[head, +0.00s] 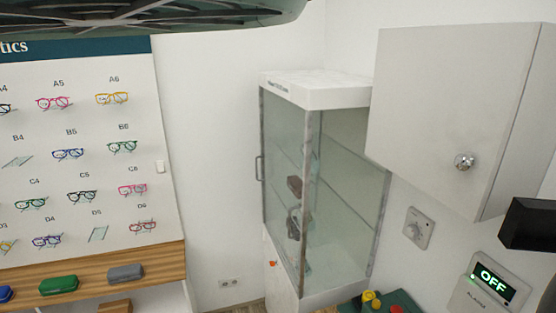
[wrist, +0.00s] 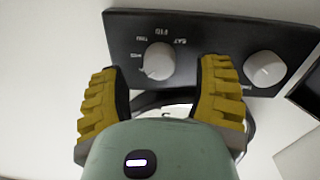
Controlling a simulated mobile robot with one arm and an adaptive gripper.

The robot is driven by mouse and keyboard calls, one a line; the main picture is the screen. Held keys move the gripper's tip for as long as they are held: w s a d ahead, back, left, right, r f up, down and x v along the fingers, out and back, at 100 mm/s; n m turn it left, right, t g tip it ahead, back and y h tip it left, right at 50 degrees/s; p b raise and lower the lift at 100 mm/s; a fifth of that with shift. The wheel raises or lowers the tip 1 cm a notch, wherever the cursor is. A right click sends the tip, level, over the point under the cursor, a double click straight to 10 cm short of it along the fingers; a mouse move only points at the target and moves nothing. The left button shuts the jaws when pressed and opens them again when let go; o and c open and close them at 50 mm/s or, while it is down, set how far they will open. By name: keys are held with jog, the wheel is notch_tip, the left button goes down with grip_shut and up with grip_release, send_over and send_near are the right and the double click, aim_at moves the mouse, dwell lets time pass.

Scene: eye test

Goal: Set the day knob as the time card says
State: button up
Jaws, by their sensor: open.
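In the wrist view a dark panel (wrist: 214,30) carries a round white knob (wrist: 159,61) ringed by day letters. THU, FRI and SAT can be made out, tilted or upside down; the other marks are unclear. I cannot tell which day the knob points to. My gripper (wrist: 163,66) is open, with one yellow finger on each side of this day knob in the picture. I see no finger touching it, and its depth between the fingers is unclear. I cannot make out a time card in either view. My gripper does not show in the head view.
A second white knob (wrist: 265,69) sits right of the day knob. A dark ring (wrist: 184,98) shows behind the fingers.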

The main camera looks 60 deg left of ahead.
jog(key=shift+p+x, duration=0.45)
jog(key=shift+x, duration=0.35)
jog(key=shift+a, duration=0.1)
jog(key=shift+o, duration=0.3)
grip_shut()
